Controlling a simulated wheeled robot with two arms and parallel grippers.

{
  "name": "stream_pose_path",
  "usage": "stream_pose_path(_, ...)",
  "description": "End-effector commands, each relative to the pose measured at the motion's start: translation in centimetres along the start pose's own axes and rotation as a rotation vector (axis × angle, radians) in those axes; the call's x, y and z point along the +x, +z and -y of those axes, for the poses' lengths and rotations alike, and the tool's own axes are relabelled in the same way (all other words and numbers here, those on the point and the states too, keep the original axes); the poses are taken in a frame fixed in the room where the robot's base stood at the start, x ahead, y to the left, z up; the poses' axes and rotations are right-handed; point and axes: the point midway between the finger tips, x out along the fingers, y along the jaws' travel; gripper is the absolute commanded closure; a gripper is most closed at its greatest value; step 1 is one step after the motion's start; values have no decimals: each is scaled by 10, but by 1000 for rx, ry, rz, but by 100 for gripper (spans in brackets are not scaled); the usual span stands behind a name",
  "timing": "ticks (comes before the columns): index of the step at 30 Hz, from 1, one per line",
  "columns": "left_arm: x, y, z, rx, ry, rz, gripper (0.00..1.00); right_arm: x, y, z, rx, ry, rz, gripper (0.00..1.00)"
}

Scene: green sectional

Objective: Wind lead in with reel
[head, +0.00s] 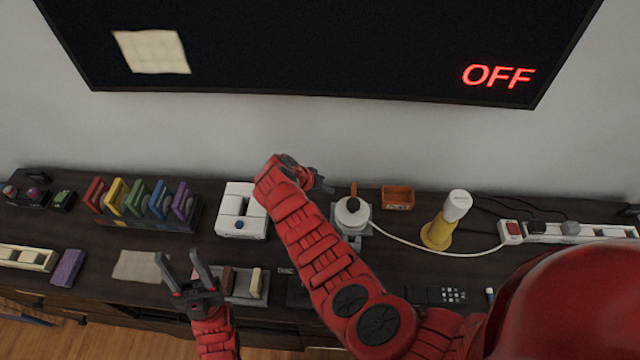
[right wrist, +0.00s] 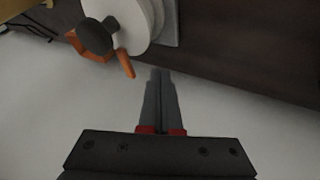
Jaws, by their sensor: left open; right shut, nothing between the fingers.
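The reel is a white drum (head: 352,213) with a dark knob and an orange handle (head: 353,190), on a grey base on the dark cabinet. In the right wrist view the reel (right wrist: 138,22) is at the top, with its black knob and orange handle. The white lead (head: 440,250) runs from the reel along the cabinet top to the red switch end of a power strip (head: 512,232). My right gripper (head: 325,185) is beside the reel, to its left; its fingers (right wrist: 161,75) are shut and empty, just apart from the orange handle. My left gripper (head: 178,266) is open and empty above the cabinet's front.
A yellow-and-white lamp-like object (head: 443,225) stands inside the lead's curve. A white device (head: 241,211) and a rack of coloured cases (head: 145,210) stand left. A screen reading OFF (head: 330,40) hangs above.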

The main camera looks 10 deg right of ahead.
Motion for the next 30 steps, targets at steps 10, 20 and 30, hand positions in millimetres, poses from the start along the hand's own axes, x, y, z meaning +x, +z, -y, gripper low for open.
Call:
stream_pose_path(10, 28, -5, 1, 0, 0, 0, 50, 26, -1, -25, -1, 2, 2, 100)
stream_pose_path(20, 34, -6, 2, 0, 0, 0, 50, 36, 0, -34, 0, -4, -2, 100)
stream_pose_path(30, 30, -5, 2, 0, 0, 0, 50, 38, 0, -34, 5, -2, 1, 100)
